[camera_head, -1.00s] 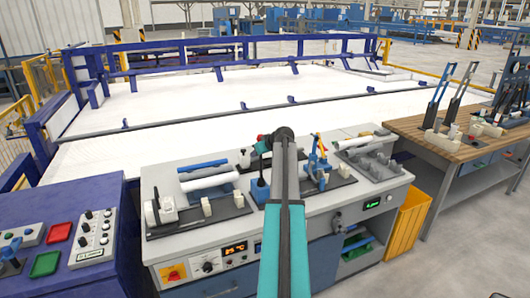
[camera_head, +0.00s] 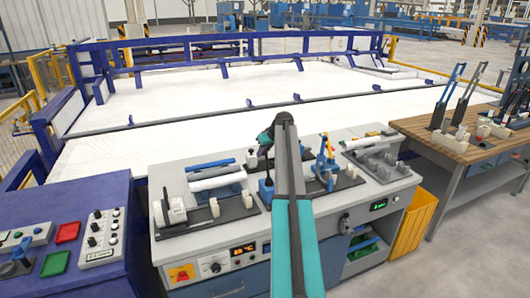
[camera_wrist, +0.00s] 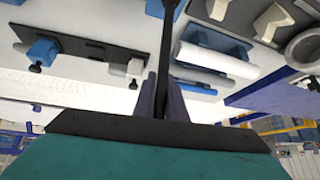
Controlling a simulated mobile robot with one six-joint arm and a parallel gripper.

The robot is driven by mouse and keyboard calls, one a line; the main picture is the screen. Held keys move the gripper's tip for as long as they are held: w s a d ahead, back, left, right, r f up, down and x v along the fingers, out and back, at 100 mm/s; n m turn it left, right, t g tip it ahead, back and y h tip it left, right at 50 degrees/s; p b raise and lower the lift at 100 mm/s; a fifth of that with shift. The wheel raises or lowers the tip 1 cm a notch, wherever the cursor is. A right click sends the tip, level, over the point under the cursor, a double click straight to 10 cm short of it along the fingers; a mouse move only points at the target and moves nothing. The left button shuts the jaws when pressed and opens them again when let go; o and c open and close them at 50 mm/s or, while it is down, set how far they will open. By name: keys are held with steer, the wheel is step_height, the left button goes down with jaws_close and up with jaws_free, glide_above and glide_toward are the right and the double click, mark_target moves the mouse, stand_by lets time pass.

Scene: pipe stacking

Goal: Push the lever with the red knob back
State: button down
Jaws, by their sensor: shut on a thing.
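The lever shows in the wrist view as a dark rod (camera_wrist: 167,35) running down between my gripper's two fingers (camera_wrist: 160,95). My gripper is shut on it near its end. The red knob is not clearly visible; the fingers and gripper body hide that end. In the head view, only a small teal part of my gripper (camera_head: 264,138) shows left of my dark arm joint, above the bench. A blue block (camera_head: 266,188) stands on the bench below it, apparently the lever's base. My arm hides much of the area beside it.
On the bench, a white pipe (camera_head: 216,180) and a blue pipe (camera_head: 209,165) lie left of the gripper. A blue lever fixture (camera_head: 327,165) stands right of my arm. A white bed (camera_head: 210,100) lies behind. A wooden table (camera_head: 450,145) stands right.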

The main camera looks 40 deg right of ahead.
steer(key=shift+w+d+r, duration=0.1)
steer(key=shift+r, duration=0.05)
steer(key=c, duration=1.8)
jaws_free()
steer(key=b+v, duration=0.4)
steer(key=v, duration=0.9)
steer(key=shift+s+r, duration=0.2)
steer(key=shift+r, duration=0.05)
steer(key=shift+s+f, duration=0.1)
